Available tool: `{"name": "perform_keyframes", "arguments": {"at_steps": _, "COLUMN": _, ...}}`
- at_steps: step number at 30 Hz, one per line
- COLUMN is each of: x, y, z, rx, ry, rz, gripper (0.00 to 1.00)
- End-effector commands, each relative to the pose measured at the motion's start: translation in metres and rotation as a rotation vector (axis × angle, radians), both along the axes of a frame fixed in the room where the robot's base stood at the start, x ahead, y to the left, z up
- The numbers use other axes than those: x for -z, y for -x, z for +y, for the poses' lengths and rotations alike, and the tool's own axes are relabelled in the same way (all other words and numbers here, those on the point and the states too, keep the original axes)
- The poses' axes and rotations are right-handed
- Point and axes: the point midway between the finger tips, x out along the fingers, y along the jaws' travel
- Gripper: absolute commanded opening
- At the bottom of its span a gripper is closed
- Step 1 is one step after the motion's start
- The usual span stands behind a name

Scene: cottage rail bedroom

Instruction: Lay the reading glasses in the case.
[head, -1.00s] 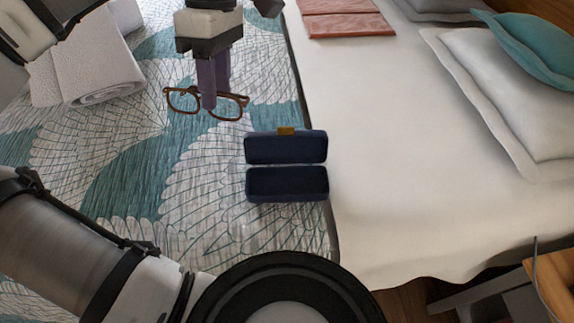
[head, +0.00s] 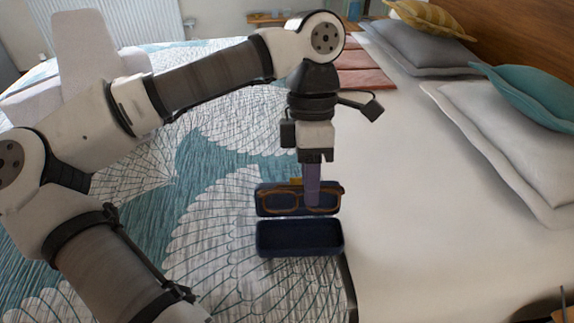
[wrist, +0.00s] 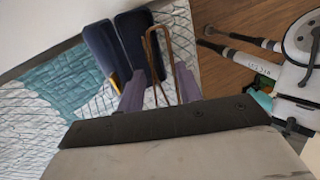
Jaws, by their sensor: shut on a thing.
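The brown-rimmed reading glasses (head: 278,208) are held in my gripper (head: 312,204), its purple fingers closed at the middle of the frame. In the head view they overlap the raised back half of the case. The dark blue case (head: 300,250) lies open on the bed, with its hollow front half clear and a gold clasp at the back edge. I cannot tell whether the glasses touch the case.
The case rests on a teal and white patterned quilt (head: 215,240), near its border with the white bedding (head: 420,230). A folded pink blanket (head: 365,78) lies behind, and pillows (head: 500,125) lie at the right.

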Motion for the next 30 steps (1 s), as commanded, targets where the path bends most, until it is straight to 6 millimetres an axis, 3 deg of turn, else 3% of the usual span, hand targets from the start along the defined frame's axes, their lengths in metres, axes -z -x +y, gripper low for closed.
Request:
{"name": "perform_keyframes", "arguments": {"at_steps": 14, "x": 0.002, "y": 0.000, "z": -0.001, "rx": -0.003, "ry": 0.000, "rz": 0.000, "gripper": 0.14}}
{"name": "perform_keyframes", "arguments": {"at_steps": 30, "x": 0.039, "y": 0.000, "z": -0.001, "rx": -0.003, "ry": 0.000, "rz": 0.001, "gripper": 0.14}}
